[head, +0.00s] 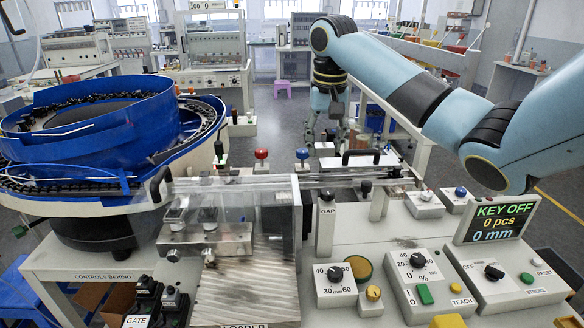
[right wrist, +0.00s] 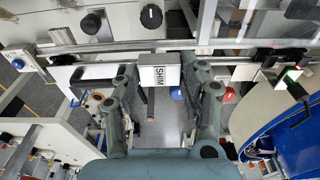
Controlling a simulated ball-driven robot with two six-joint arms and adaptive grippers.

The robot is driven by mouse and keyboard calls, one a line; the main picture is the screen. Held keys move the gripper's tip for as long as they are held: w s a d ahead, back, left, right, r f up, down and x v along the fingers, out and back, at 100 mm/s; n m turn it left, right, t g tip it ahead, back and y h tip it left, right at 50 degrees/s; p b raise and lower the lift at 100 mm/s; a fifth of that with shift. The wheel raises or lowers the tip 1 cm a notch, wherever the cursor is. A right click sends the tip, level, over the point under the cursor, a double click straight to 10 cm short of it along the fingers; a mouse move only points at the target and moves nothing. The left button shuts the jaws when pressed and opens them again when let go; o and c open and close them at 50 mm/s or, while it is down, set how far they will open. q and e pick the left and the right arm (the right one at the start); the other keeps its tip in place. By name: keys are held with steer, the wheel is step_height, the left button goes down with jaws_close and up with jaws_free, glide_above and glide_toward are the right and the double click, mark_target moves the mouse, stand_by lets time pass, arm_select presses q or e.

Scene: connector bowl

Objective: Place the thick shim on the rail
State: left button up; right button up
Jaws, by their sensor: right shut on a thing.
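The metal rail (right wrist: 235,44) runs across the right wrist view just above the shim in the picture. I cannot tell whether the shim touches it. My left gripper is not in view.
A blue bowl feeder (head: 90,120) stands at the left. A clear guard with black handles (head: 160,187) covers part of the track. A white plate with a black handle (head: 361,156) lies behind the rail. A GAP post (head: 326,226) and control boxes (head: 416,275) stand in front.

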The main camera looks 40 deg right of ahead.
steer(key=w+f, duration=0.2)
steer(key=w, duration=0.1)
steer(key=w+a+f, duration=0.1)
steer(key=w+f, duration=0.1)
steer(key=w, duration=0.1)
steer(key=w+f, duration=0.2)
steer(key=w, duration=0.1)
steer(key=shift+a, duration=0.2)
step_height(320, 180, down, 3)
steer(key=shift+r+p, duration=0.15)
steer(key=shift+p, duration=0.2)
steer(key=shift+f, duration=0.35)
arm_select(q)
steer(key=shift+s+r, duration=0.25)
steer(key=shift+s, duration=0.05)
arm_select(e)
steer(key=shift+f, duration=0.6)
